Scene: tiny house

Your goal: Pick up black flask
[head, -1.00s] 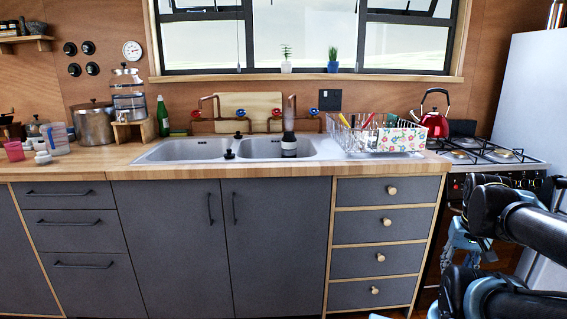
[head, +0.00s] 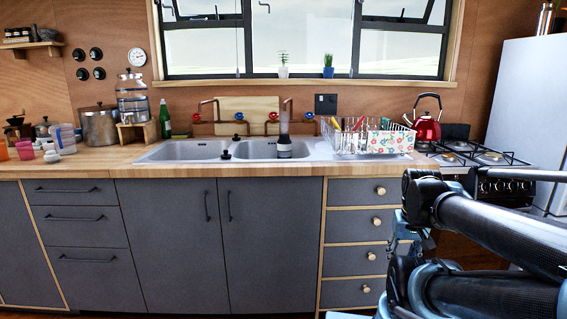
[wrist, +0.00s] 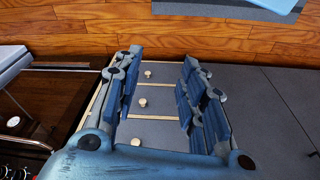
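A dark, upright flask-like object (head: 284,147) with a pale band near its base stands at the right sink basin in the head view. I take it for the black flask, but it is small and I cannot tell for sure. My gripper (wrist: 160,88) is open and empty in the wrist view, its two blue-padded fingers spread apart. Behind them are the grey drawer fronts and the wooden floor. The flask does not show in the wrist view. In the head view my arm is at the lower right, well apart from the flask.
The double sink (head: 190,150) is set in the wooden counter. A dish rack (head: 350,138) stands right of it, then a red kettle (head: 427,128) on the stove. A green bottle (head: 165,120) and steel pot (head: 98,126) stand left. Drawers (head: 352,226) are below the rack.

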